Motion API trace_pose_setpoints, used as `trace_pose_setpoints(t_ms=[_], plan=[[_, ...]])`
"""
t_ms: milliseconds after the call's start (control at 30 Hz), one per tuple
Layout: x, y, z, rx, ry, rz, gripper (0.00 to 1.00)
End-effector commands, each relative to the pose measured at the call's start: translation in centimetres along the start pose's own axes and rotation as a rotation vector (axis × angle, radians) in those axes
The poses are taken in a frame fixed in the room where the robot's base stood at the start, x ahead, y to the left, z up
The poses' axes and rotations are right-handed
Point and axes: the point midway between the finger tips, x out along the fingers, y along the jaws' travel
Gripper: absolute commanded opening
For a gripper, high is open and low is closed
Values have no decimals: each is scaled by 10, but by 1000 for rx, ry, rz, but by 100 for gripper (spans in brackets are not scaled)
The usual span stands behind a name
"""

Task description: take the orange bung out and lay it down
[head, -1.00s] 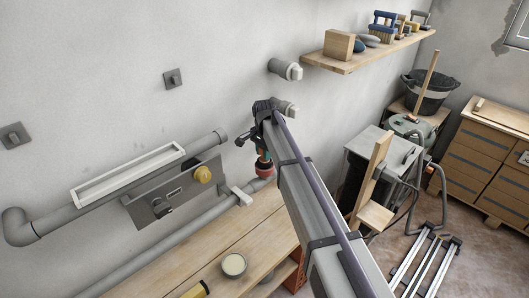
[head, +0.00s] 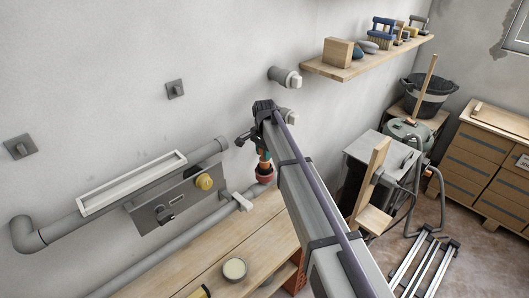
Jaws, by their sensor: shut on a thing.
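My gripper (head: 265,159) hangs at the far end of my arm, close to the wall, and is partly hidden behind the arm. It is shut on the orange bung (head: 265,173), a small reddish-orange piece at its lower end. The bung is beside the right end of the lower grey pipe (head: 187,240). At this size I cannot tell whether the bung still touches the pipe end. The wooden bench (head: 205,263) lies below and to the left.
A round tin (head: 234,269) stands on the bench. Capped pipe stubs (head: 285,77) stick out behind my arm.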

Motion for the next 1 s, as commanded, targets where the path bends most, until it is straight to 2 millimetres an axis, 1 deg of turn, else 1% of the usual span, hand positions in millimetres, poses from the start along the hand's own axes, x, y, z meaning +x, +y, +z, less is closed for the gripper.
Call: trace_pose_setpoints(t_ms=[267, 367, 1000], plan=[[0, 0, 0, 0, 0, 0, 1], [-4, 0, 0, 0, 0, 0, 1], [-56, 0, 0, 0, 0, 0, 1]])
